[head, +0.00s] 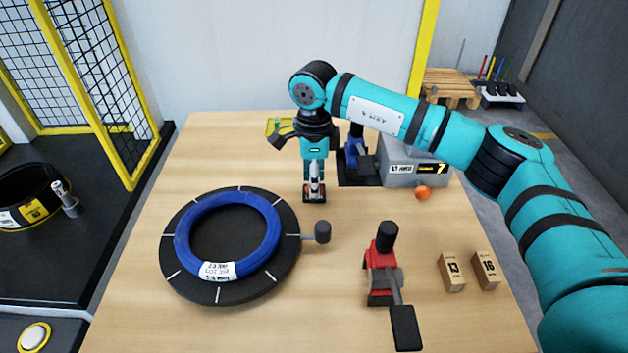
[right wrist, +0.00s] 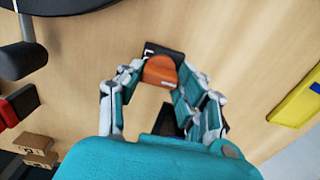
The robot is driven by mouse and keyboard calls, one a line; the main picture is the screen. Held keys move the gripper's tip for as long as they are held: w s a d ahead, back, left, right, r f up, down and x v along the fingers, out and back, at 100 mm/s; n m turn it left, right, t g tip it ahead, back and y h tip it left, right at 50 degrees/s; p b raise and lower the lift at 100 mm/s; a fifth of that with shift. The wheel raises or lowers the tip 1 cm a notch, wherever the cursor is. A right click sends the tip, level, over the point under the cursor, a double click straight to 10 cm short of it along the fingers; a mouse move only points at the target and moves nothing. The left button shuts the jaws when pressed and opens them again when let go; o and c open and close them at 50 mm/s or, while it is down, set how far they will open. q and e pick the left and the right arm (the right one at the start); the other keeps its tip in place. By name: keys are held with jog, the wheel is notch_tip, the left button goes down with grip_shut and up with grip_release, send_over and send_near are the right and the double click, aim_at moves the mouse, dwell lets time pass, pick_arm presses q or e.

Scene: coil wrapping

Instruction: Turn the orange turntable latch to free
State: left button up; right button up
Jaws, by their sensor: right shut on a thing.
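The orange turntable latch (right wrist: 160,70) is a small rounded knob on a dark base plate (right wrist: 153,49) with a white letter on it. My right gripper (right wrist: 160,76) reaches down to it from above, with its fingers on either side, shut on the knob. In the head view my right gripper (head: 314,190) points straight down at the latch, which it mostly hides. The black turntable (head: 173,260) lies to the left and carries a blue wire coil (head: 192,250) with a white label. My left gripper is not in view.
A dark-knobbed handle (head: 322,232) sticks out from the turntable towards the right. A red clamp (head: 381,270), blocks marked 13 (head: 452,272) and 16 (head: 486,270), and an orange ball (head: 423,193) stand to the right. A blue clamp (head: 355,150) and grey box (head: 405,173) are behind.

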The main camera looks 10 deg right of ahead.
dwell(0.4)
jog(key=o, duration=1.2)
jog(key=shift+c, duration=0.2)
notch_tip(320, 180, up, 12)
